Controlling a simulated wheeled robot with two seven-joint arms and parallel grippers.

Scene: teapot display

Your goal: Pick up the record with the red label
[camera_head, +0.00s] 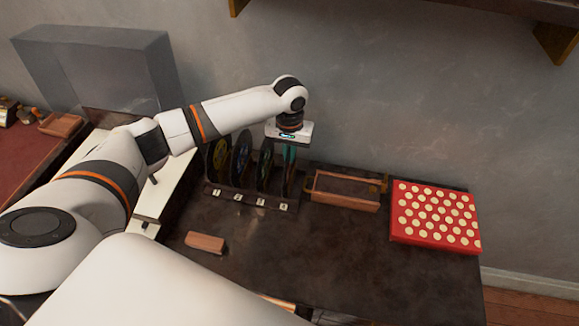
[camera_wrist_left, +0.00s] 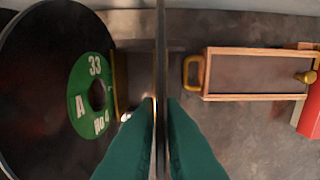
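A dark rack (camera_head: 250,199) on the dark table holds several records standing on edge, with small number tags along its front. My left gripper (camera_head: 288,165) points down at the rack's right end, over the rightmost record. In the left wrist view its green fingers (camera_wrist_left: 161,105) lie close against both faces of a thin record (camera_wrist_left: 161,50) seen edge-on, so its label is hidden. To the left stands a record with a green label (camera_wrist_left: 92,95) reading "33 A No 4". No red label shows. My right gripper is not in view.
An open wooden box with brass handles (camera_head: 345,200) stands right of the rack. A red box with cream dots (camera_head: 435,215) is farther right. A small brown block (camera_head: 205,242) lies in front of the rack. The front middle of the table is clear.

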